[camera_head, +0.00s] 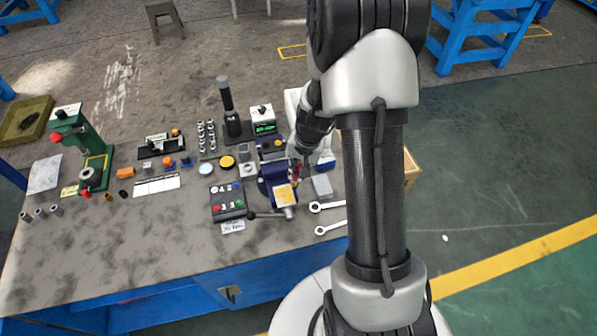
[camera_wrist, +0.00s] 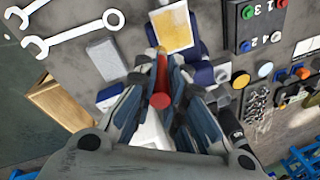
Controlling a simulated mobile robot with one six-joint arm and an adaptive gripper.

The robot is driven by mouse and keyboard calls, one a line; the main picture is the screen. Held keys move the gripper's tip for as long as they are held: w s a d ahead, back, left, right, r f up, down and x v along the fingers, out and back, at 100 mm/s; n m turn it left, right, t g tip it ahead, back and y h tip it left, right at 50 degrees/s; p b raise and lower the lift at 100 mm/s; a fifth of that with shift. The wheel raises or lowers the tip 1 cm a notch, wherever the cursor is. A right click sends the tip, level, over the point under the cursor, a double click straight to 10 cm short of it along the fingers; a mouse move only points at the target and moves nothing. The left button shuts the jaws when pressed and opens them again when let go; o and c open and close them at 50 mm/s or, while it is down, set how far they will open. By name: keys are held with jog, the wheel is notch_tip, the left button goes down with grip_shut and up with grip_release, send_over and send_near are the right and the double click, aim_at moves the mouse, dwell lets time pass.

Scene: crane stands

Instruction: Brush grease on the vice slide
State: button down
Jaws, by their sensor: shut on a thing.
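The vice (camera_head: 268,184) is dark blue and stands near the front edge of the bench. Its slide (camera_head: 285,195) shows a yellow patch in a pale border, and it also shows at the top of the wrist view (camera_wrist: 172,30). My gripper (camera_wrist: 162,72) is shut on a brush with a red handle (camera_wrist: 160,97), which also shows in the head view (camera_head: 298,171). The brush's narrow yellowish end points toward the slide's near edge. I cannot tell whether its tip touches the slide. The bristles are hard to make out.
Two wrenches (camera_wrist: 75,32) and a grey block (camera_wrist: 105,58) lie beside the vice. A dark button panel (camera_head: 228,201) stands on the vice's other side. A green press (camera_head: 85,150) and several small parts fill the bench's left. The bench's front left is mostly clear.

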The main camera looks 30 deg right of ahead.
jog(key=shift+r+p, duration=1.95)
jog(key=shift+r, duration=0.7)
jog(key=shift+f, duration=0.1)
